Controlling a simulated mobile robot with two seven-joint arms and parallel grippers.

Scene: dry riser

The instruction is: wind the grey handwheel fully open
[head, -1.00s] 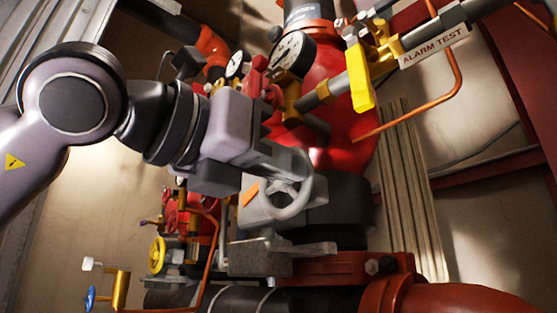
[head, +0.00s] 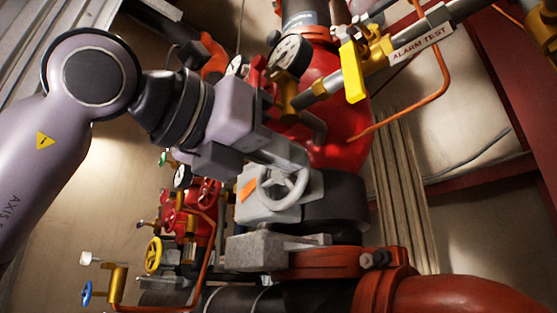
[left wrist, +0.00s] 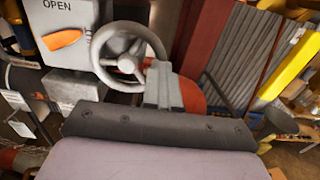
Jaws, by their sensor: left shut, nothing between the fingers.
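The grey handwheel (head: 285,206) is on the front of a grey gearbox (head: 248,206) in the head view. An orange pointer (head: 249,189) is on the box. In the left wrist view the handwheel (left wrist: 126,66) is at upper middle, with its hub and spokes showing. The orange pointer (left wrist: 62,39) there lies below the word OPEN. My left gripper (head: 292,155) comes in from the upper left, its fingers by the wheel's upper rim. The fingers (left wrist: 163,88) show shut and empty at the rim's lower right in the wrist view. I cannot tell whether they touch it. My right gripper is out of view.
A red valve body (head: 340,120), pressure gauge (head: 290,57) and yellow lever (head: 353,72) stand above and right of the wheel. A grey metal block (head: 265,252) and red pipe (head: 450,296) lie below. A yellow handwheel (head: 153,254) and blue one (head: 87,293) are at lower left.

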